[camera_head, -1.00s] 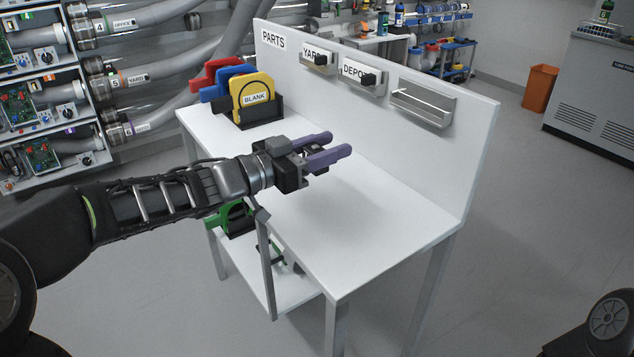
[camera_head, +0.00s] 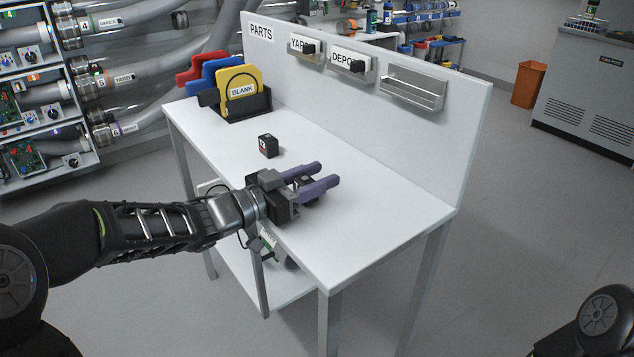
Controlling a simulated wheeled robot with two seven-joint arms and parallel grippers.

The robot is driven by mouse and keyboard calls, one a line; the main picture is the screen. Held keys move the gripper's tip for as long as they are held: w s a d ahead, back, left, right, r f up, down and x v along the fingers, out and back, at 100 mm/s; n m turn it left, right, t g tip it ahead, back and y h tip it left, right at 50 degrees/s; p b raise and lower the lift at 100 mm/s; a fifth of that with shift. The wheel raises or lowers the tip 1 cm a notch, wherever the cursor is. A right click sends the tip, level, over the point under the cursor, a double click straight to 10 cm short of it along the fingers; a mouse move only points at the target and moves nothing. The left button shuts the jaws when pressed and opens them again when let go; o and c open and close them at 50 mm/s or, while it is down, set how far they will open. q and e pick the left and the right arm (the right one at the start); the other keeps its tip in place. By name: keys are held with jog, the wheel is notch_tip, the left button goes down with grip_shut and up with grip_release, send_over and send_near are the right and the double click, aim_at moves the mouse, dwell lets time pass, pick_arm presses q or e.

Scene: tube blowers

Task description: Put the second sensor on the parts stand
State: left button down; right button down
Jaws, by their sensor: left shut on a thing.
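The white parts stand (camera_head: 365,215) has a top shelf and a back panel marked PARTS. My left gripper (camera_head: 318,180), with purple fingers, is over the middle of its top. It is shut on a small dark thing (camera_head: 306,182), apparently a sensor, mostly hidden between the fingers. I cannot tell whether it touches the top. A small black block with a light-marked label (camera_head: 268,146) stands on the top, behind the gripper. Small black pieces sit in the holders marked YARD (camera_head: 308,47) and DEPOT (camera_head: 357,66). My right gripper is out of view; part of my right arm shows at lower right.
A black rack (camera_head: 262,104) at the stand's far left end holds red, blue and yellow gates, the yellow marked BLANK (camera_head: 238,88). The unmarked holder (camera_head: 413,90) on the panel looks empty. The top's right part is clear. Pipes and panels stand left.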

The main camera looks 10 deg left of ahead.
pick_arm(q)
jog(key=shift+f, duration=0.1)
jog(key=shift+f, duration=0.15)
jog(key=c, duration=0.8)
grip_release()
jog(key=shift+r, duration=0.25)
jog(key=p+v, duration=0.2)
jog(key=v, duration=0.9)
jog(key=shift+s+a, duration=0.2)
jog(key=shift+s, duration=0.15)
jog(key=shift+s+a, duration=0.1)
jog(key=shift+s, duration=0.05)
